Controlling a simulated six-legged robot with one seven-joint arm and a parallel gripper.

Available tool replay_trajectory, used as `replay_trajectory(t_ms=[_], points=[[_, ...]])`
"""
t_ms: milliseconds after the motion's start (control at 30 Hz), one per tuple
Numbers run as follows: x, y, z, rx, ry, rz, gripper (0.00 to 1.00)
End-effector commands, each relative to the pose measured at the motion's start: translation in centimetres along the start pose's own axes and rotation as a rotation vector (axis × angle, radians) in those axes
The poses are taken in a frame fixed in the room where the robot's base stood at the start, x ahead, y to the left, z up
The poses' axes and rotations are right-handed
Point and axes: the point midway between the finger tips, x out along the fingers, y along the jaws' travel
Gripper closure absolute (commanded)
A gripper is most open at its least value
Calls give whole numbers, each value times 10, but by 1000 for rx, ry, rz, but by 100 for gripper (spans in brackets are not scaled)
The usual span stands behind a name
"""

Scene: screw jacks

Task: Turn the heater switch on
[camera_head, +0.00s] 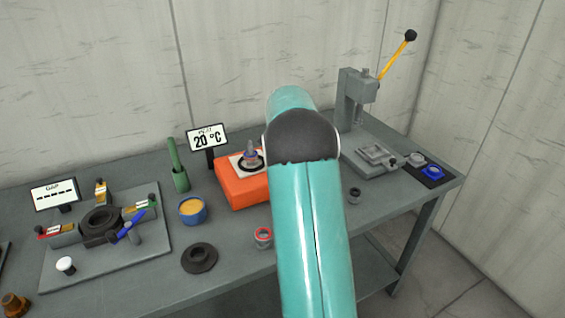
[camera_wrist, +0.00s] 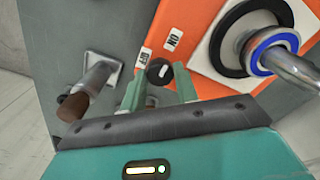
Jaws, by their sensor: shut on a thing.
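The heater is an orange box (camera_head: 240,190) in the middle of the bench; its orange face also fills the upper right of the wrist view (camera_wrist: 205,30). Its switch is a small black knob (camera_wrist: 159,71) with a white mark, beside an OFF label (camera_wrist: 144,57) and an ON label (camera_wrist: 174,40). My gripper (camera_wrist: 160,88) has its two green fingers on either side of the knob and is shut on it. I cannot tell for sure which label the mark points to. In the head view my arm hides the gripper and the switch.
A display (camera_head: 207,138) behind the heater reads 20 °C. On the heater's plate a blue-ringed part stands around a metal rod (camera_wrist: 292,68). A blue cup (camera_head: 193,210) and green holder (camera_head: 178,170) stand left; a lever press (camera_head: 355,100) stands right.

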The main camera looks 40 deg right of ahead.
Motion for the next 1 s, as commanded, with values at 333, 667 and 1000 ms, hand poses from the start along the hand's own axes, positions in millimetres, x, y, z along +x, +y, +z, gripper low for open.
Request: replay_trajectory(t_ms=[333,667,1000], points=[[-1,0,0,4,1,-2,93],[0,0,0,2,0,-1,48],[-30,0,-1,2,4,-3,48]])
